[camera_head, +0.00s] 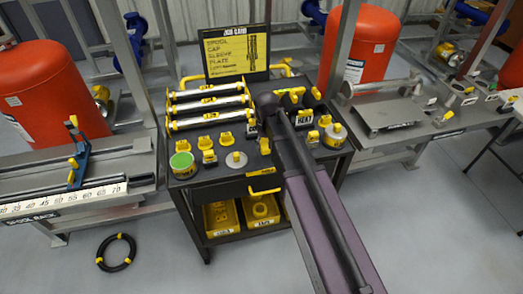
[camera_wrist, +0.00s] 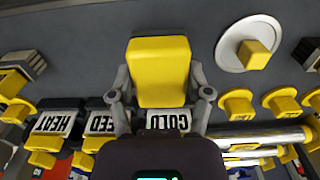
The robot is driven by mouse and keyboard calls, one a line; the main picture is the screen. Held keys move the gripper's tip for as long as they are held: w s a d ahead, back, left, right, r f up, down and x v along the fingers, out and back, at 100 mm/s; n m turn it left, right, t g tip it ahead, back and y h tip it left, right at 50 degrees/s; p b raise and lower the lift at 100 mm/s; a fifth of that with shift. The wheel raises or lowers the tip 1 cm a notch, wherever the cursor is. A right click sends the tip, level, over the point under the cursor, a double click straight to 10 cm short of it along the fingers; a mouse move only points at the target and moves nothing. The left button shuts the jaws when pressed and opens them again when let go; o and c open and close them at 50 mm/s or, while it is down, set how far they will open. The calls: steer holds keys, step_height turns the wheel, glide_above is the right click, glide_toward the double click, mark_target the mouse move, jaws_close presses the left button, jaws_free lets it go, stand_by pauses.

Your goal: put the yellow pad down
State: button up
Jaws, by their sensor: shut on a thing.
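The yellow pad (camera_wrist: 160,72) is a blocky yellow piece between the two grey fingers of my gripper (camera_wrist: 160,84) in the wrist view. The fingers press on its left and right sides. In the head view a small yellow patch, seemingly the pad (camera_head: 264,146), shows below the end of my arm, over the dark top of the cart (camera_head: 214,178). My gripper there is mostly hidden by my own arm. I cannot tell whether the pad touches the cart top.
A grey disc with a yellow block (camera_wrist: 243,43) lies beside the pad. Label blocks, including HEAT (camera_wrist: 56,122) and COLD (camera_wrist: 168,120), and silver spools (camera_head: 208,104) stand close by. A green-topped tin (camera_head: 182,164) is at the cart's left. Bare cart top shows around the disc.

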mark_target(263, 150)
steer(key=shift+w+a, duration=0.3)
steer(key=shift+a, duration=0.1)
steer(key=shift+a+f+b, duration=0.2)
steer(key=shift+f+b, duration=1.6)
steer(key=shift+f, duration=0.05)
steer(key=shift+f, duration=0.1)
steer(key=o, duration=1.1)
step_height(263, 150, up, 12)
steer(key=p, duration=1.2)
